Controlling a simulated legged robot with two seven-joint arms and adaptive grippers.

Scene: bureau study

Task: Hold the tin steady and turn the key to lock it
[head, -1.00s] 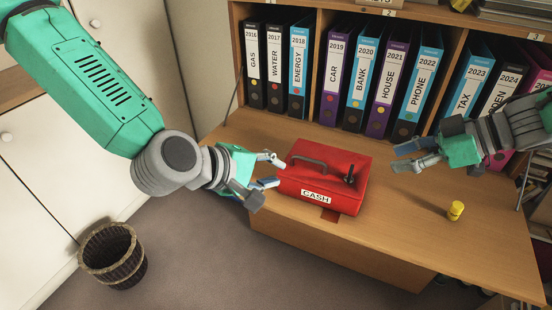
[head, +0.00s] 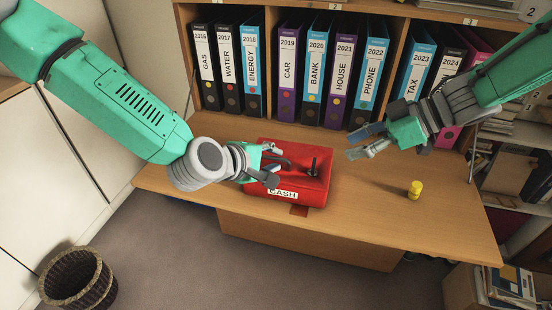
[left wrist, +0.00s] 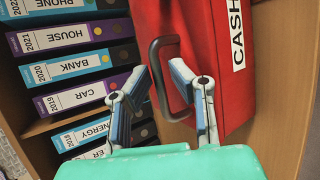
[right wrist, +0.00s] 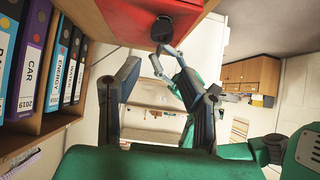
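The red cash tin (head: 308,190) sits on the desk, its white CASH label facing the front. My left gripper (head: 274,163) is open at the tin's left part. In the left wrist view the handle (left wrist: 160,105) lies at its parted fingers, with no grip visible. My right gripper (head: 356,144) is open and empty, right of the tin and apart from the key.
Ring binders (head: 343,75) stand in the shelf behind the tin. A small yellow object (head: 415,190) is on the desk at right. The desk (head: 350,235) is clear in front. A wicker basket (head: 80,280) is on the floor at left.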

